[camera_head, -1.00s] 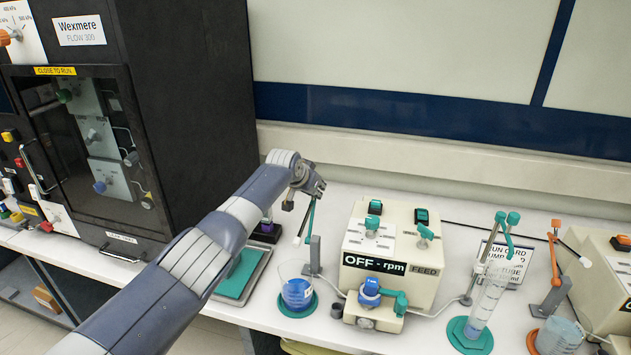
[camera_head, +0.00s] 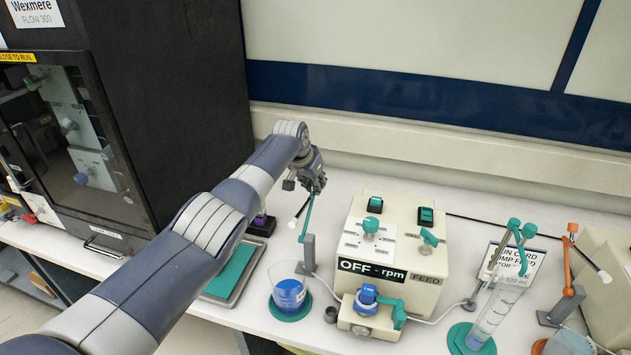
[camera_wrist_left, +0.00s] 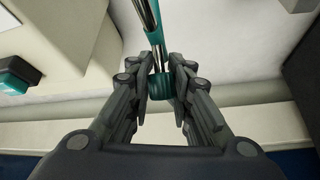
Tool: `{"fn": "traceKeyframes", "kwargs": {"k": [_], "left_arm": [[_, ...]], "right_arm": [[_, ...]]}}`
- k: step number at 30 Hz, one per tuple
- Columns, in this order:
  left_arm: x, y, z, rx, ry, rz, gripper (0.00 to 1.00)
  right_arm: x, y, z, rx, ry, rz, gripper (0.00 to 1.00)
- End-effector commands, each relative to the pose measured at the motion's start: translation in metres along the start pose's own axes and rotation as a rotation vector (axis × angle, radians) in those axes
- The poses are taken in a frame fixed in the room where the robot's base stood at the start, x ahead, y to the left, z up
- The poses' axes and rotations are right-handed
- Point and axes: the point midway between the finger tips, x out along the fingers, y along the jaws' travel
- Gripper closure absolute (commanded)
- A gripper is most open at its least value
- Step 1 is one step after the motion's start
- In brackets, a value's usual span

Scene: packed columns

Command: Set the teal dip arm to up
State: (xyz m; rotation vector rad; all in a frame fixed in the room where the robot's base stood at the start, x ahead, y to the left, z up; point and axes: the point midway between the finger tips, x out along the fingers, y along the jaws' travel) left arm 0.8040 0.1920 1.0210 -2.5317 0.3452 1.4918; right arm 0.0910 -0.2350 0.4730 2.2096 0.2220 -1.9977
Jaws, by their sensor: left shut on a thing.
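The teal dip arm (camera_head: 307,216) rises from a grey post (camera_head: 308,251) beside the beaker of blue liquid (camera_head: 289,293). The arm slants upward, and a thin rod with a dark tip and white end hangs near its top. My left gripper (camera_head: 317,183) is at the arm's upper end. In the left wrist view, its fingers (camera_wrist_left: 161,88) are closed around the teal knob (camera_wrist_left: 161,86) at the arm's end. The fingers partly hide the knob in the head view. My right gripper is not in view.
A cream pump box (camera_head: 388,250) stands right of the post. Another teal arm (camera_head: 522,250) and a measuring cylinder (camera_head: 491,318) stand farther right, near an orange arm (camera_head: 570,265). A black cabinet (camera_head: 165,110) is at left. A teal-topped tray (camera_head: 232,272) lies below my arm.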

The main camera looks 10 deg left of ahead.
Motion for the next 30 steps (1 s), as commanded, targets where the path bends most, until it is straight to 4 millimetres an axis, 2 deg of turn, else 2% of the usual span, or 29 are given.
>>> {"fn": "traceKeyframes", "kwargs": {"k": [4,12,13,15,21,30], "left_arm": [[-0.002,-0.005,-0.003,0.002,0.009,-0.01,1.0],[-0.002,-0.005,-0.003,0.002,0.01,-0.01,1.0],[-0.002,-0.005,-0.003,0.002,0.01,-0.01,0.76],[-0.002,-0.005,-0.003,0.002,0.01,-0.009,0.61],[-0.001,-0.002,-0.001,0.001,0.005,-0.005,0.61],[-0.004,-0.001,-0.001,0.0,0.004,-0.001,0.61]], "right_arm": [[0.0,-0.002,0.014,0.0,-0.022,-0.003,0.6],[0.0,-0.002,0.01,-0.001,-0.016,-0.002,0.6],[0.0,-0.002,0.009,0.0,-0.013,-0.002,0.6],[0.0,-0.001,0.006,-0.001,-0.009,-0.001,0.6],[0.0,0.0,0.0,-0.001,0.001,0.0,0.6],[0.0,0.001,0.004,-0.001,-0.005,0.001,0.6]]}}
